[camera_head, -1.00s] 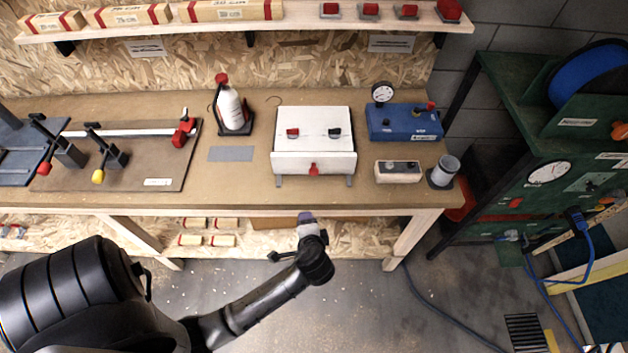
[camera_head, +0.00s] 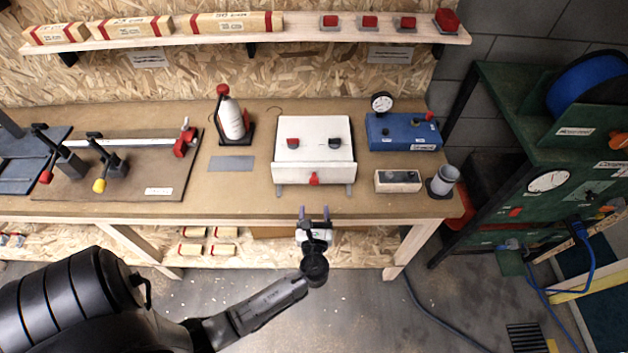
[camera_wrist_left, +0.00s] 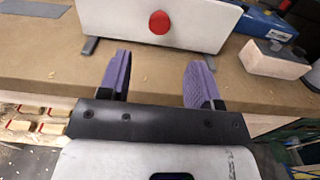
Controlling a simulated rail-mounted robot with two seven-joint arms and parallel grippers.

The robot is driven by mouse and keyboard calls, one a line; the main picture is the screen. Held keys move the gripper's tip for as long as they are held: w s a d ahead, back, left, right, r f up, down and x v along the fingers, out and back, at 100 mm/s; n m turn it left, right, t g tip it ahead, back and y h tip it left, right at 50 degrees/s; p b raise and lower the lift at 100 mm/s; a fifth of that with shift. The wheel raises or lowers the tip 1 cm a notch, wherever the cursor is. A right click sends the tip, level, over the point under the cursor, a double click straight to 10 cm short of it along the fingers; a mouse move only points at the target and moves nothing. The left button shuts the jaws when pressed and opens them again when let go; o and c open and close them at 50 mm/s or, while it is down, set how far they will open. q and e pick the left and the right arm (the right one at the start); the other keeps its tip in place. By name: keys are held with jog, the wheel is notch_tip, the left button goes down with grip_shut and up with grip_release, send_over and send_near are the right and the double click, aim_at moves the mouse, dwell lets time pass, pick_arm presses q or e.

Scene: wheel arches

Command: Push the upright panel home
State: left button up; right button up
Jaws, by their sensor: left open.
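The upright panel (camera_head: 300,174) is the white front plate of a white box (camera_head: 313,140) on the workbench. It has a red round knob (camera_head: 314,179) low in its middle, and dark feet stand out below it. The panel and its red knob show large in the left wrist view (camera_wrist_left: 190,22). My left gripper (camera_head: 314,214) is at the bench's front edge, short of the panel and in line with the knob. Its two purple fingers (camera_wrist_left: 152,78) are apart with nothing between them. My right gripper is not in view.
The bench strip before the panel is clear.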

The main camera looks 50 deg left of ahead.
aim_at(314, 183)
pick_arm(q)
jog(key=x, duration=1.1)
jog(key=shift+c, duration=0.3)
